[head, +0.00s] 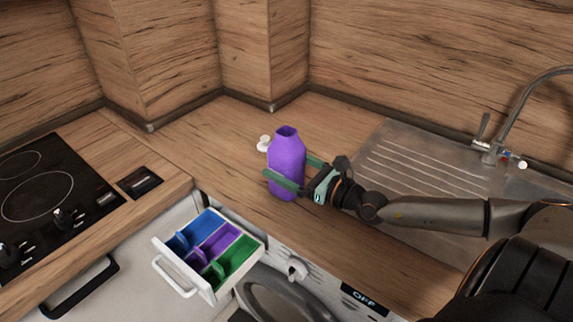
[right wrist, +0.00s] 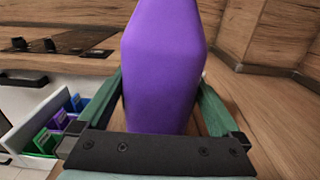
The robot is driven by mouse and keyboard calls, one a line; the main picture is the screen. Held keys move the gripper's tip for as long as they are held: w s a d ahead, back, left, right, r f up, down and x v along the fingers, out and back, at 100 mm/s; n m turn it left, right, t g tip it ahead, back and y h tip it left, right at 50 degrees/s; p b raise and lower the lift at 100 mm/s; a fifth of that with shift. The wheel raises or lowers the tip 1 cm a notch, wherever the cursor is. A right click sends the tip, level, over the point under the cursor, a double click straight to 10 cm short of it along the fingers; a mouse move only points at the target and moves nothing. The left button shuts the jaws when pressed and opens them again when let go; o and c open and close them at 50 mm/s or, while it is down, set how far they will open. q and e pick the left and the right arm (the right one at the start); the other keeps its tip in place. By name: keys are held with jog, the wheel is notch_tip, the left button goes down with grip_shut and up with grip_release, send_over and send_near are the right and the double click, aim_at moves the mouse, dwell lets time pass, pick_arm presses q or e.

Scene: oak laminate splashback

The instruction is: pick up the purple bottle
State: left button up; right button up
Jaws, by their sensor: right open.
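The purple bottle (head: 287,160) stands upright on the wooden counter, left of the sink, with its top open. My right gripper (head: 290,172) comes in from the right, and its two green fingers reach along either side of the bottle. In the right wrist view the bottle (right wrist: 160,75) rises between the open fingers (right wrist: 158,108), with a small gap visible on each side. The bottle's far side is hidden. My left gripper is not in the head view.
A white cap-like piece (head: 264,143) is behind the bottle. An open detergent drawer (head: 257,252) with blue, purple and green compartments juts out below the counter edge. The sink (head: 400,150) and tap (head: 500,140) are right; a black hob (head: 45,195) is left.

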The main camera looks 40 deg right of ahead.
jog(key=shift+x, duration=1.5)
grip_shut()
jog(key=shift+r, duration=0.2)
